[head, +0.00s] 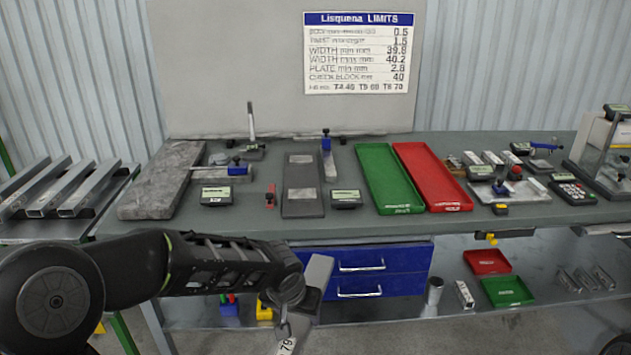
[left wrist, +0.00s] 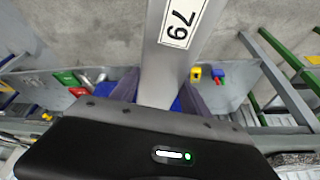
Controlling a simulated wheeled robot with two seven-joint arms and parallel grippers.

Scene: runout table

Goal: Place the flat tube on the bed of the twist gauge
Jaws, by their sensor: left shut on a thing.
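My left gripper (head: 292,290) is in front of the table, below its top at the drawers. It is shut on the grey flat tube (head: 317,272), which is tilted, with a white label reading 79 on its lower part. In the left wrist view the tube (left wrist: 172,62) passes between the fingers, over the floor. A dark long bed with two lighter pads (head: 303,187) lies mid-table and looks like the twist gauge; a small display (head: 346,199) and a blue-topped clamp (head: 326,146) stand on its right. The bed is bare. My right gripper is not in view.
A grey stone slab (head: 160,182) with a display (head: 216,196) lies left of the bed. Green (head: 388,180) and red (head: 433,178) trays lie to its right. Blue drawers (head: 360,270) sit under the tabletop. Several tubes lie on the left rack (head: 88,190).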

